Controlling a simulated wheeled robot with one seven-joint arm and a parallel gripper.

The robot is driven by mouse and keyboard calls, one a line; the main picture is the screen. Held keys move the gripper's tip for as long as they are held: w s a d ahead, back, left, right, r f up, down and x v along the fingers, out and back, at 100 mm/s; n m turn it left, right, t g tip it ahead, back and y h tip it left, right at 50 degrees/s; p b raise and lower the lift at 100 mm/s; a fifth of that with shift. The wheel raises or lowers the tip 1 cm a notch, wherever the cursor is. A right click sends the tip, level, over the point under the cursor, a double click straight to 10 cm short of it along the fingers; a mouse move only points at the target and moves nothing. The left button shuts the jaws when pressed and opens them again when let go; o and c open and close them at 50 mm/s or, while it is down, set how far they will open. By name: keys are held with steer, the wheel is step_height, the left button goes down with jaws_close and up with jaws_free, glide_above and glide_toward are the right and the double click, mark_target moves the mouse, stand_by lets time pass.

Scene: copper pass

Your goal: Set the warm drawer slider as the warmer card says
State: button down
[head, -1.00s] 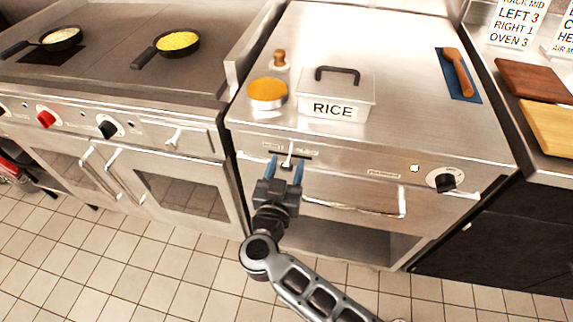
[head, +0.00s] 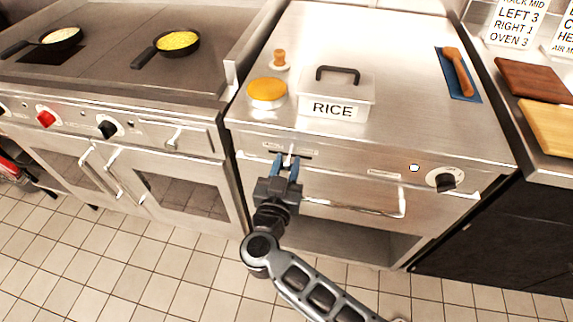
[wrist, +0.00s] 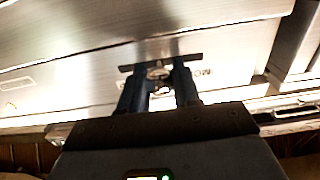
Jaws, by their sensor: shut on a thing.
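The warm drawer slider (head: 291,150) is a small pale tab on a dark slot in the front panel of the steel counter, above the drawer handle (head: 353,208). My gripper (head: 287,164) is at the slot with its blue fingers closed in on either side of the tab. The wrist view shows the slider tab (wrist: 158,72) between the fingertips, with the dark slot running to both sides. The small lettering by the slot is too blurred to read. In the head view, cards (head: 517,22) stand at the top right; one reads LEFT 3, RIGHT 1, OVEN 3, and another is cut off.
A lidded RICE container (head: 335,95), an orange-topped round item (head: 267,92) and a wooden-handled tool on a blue cloth (head: 465,85) sit on the counter. A black knob (head: 446,182) is right of the slider. Two pans stand on the stove at left.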

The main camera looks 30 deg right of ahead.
mark_target(271, 151)
steer(key=shift+w+a, duration=1.5)
steer(key=shift+a, duration=0.15)
steer(key=c, duration=0.9)
jaws_free()
steer(key=shift+a, duration=0.1)
steer(key=shift+o, duration=0.2)
steer(key=v, duration=0.7)
steer(key=shift+s+a, duration=0.2)
steer(key=shift+s, duration=0.1)
